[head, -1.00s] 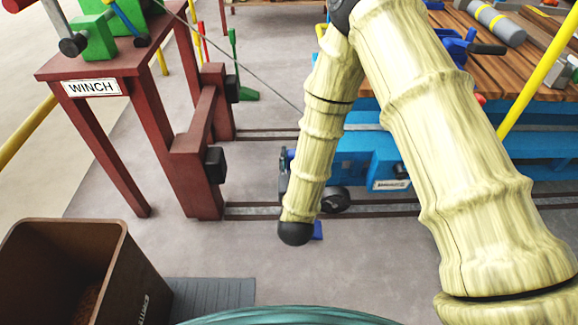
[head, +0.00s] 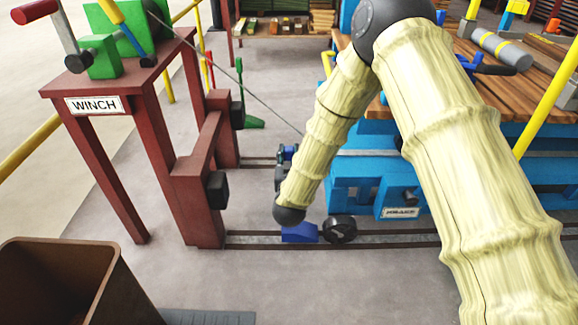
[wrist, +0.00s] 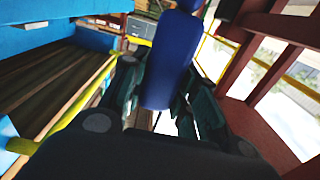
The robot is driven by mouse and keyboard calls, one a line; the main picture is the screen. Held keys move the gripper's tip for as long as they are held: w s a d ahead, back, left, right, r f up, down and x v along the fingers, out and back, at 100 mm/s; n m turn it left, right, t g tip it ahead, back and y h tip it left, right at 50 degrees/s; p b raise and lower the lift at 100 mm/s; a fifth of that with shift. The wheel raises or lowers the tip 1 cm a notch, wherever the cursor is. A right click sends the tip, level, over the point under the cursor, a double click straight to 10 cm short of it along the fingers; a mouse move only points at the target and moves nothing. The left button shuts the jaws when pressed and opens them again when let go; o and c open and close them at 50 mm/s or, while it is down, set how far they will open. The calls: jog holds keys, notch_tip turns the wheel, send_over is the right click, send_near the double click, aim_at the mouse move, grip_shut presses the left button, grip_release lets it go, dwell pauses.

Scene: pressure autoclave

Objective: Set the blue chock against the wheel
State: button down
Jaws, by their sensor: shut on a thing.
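The blue chock (head: 299,233) shows in the head view at the near rail, just left of the cart's dark wheel (head: 341,230). Only a narrow gap, if any, shows between them; I cannot tell whether they touch. In the wrist view the blue chock (wrist: 172,62) sits between the dark fingers of my gripper (wrist: 167,100), which is shut on it.
The blue cart (head: 362,195) with a wooden deck stands on the rails (head: 265,240). The red winch frame (head: 205,185) stands at left, with a cable running to the cart. A brown bin (head: 75,270) is at lower left. Open floor lies in front of the rails.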

jog(key=shift+f+b, duration=1.1)
jog(key=shift+f, duration=0.65)
jog(key=c, duration=1.1)
grip_release()
jog(key=shift+s, duration=0.35)
jog(key=s+p, duration=0.4)
jog(key=s, duration=0.7)
jog(key=shift+s, duration=0.2)
